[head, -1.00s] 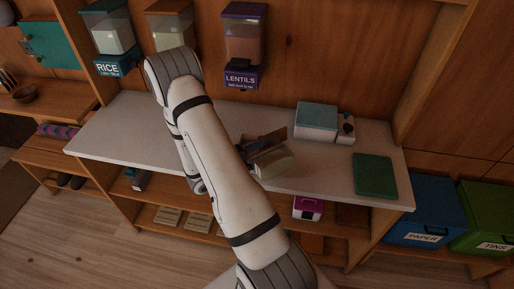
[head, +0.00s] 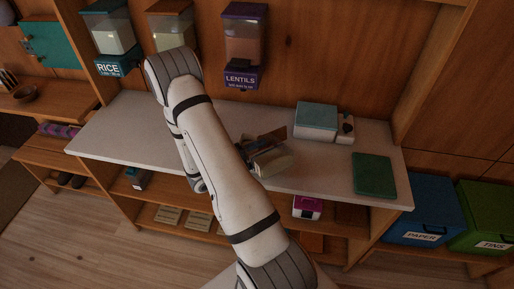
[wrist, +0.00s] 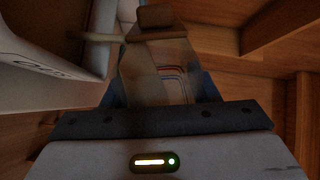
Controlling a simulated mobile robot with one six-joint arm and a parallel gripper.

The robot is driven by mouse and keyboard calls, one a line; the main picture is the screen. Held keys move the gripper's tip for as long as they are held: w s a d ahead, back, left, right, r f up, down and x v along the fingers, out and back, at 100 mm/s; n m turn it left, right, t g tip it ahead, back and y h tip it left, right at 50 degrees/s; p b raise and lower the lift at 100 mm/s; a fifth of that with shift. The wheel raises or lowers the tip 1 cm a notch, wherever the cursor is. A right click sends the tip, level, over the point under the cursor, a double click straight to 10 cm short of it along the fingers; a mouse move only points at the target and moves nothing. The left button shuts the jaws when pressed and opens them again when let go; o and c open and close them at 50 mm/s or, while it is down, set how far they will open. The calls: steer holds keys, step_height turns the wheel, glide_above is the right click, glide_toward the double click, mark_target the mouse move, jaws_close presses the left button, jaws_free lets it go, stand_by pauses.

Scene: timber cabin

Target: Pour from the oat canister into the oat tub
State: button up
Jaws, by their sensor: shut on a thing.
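My gripper (head: 252,146) shows beyond my white arm over the shelf counter. In the wrist view my gripper (wrist: 158,70) reaches forward, with a pale surface bearing faint lettering at left. My arm hides part of the counter, and no falling oats can be made out.
A white box with a teal lid (head: 316,118) and a small white-and-dark item (head: 345,130) stand at the counter's back. A green mat (head: 374,175) lies right. Rice (head: 112,40) and lentils (head: 242,45) dispensers hang on the wall. Paper (head: 422,208) and tins (head: 485,215) bins stand right.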

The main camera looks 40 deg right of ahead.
steer(key=shift+w+r+n+p, duration=0.1)
steer(key=shift+r+n+p, duration=0.15)
steer(key=shift+n+p, duration=0.25)
stand_by(0.9)
steer(key=shift+f, duration=0.1)
stand_by(0.7)
steer(key=shift+f+m+b, duration=0.5)
steer(key=shift+f+b, duration=0.15)
steer(key=shift+b, duration=0.5)
steer(key=shift+s+f+m+b, duration=0.3)
steer(key=shift+m+b, duration=0.3)
steer(key=shift+b, duration=0.4)
steer(key=shift+r+m+b, duration=0.4)
steer(key=shift+m+b, duration=0.15)
steer(key=shift+m, duration=0.05)
steer(key=shift+s+r, duration=0.1)
steer(key=shift+r, duration=0.35)
steer(key=shift+m, duration=0.3)
steer(key=shift+b, duration=0.3)
